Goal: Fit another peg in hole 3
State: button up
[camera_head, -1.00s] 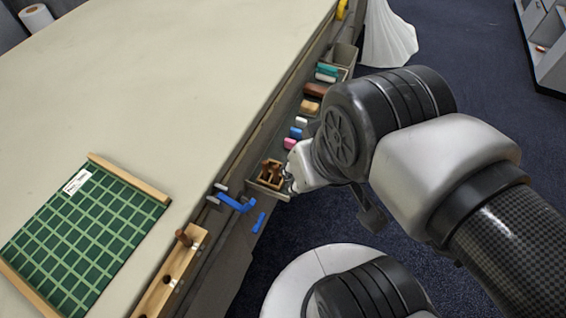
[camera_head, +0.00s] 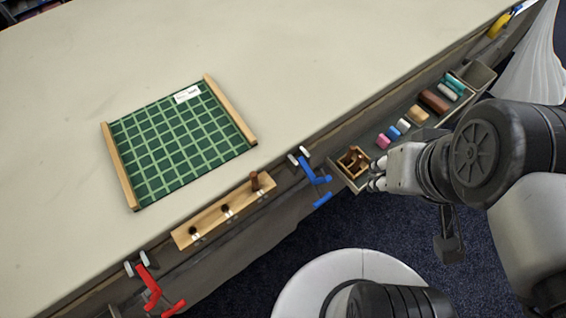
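A light wooden strip (camera_head: 215,221) lies along the table's front edge. A brown peg (camera_head: 255,181) stands upright at its right end. Two dark round spots, which look like empty holes (camera_head: 222,208), show in its middle and left part; small white labels beside them are too small to read. A small wooden box (camera_head: 353,160) with brown pegs (camera_head: 357,156) sits at the near end of a long tray hung on the table's side. My gripper (camera_head: 375,182) is just right of this box, its fingertips close to the box's edge. Whether it is open or holds anything is not clear.
The tray (camera_head: 345,184) also holds pink, blue, white, tan, brown and teal pieces. A blue clamp (camera_head: 314,175) sits between strip and tray, and a red clamp (camera_head: 150,288) is at lower left. A green grid board (camera_head: 180,145) with wooden rails lies behind the strip.

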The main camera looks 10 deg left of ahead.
aim_at(196, 232)
jog(key=k+j+u, duration=0.15)
jog(key=u, duration=1.3)
jog(key=z, duration=0.4)
jog(key=l+z, duration=0.1)
jog(key=z, duration=0.25)
jog(key=i+z, duration=0.1)
jog(key=z, duration=0.3)
jog(key=l+z, duration=0.1)
jog(key=z, duration=0.25)
jog(key=i+l+u, duration=0.3)
jog(key=i+l, duration=0.1)
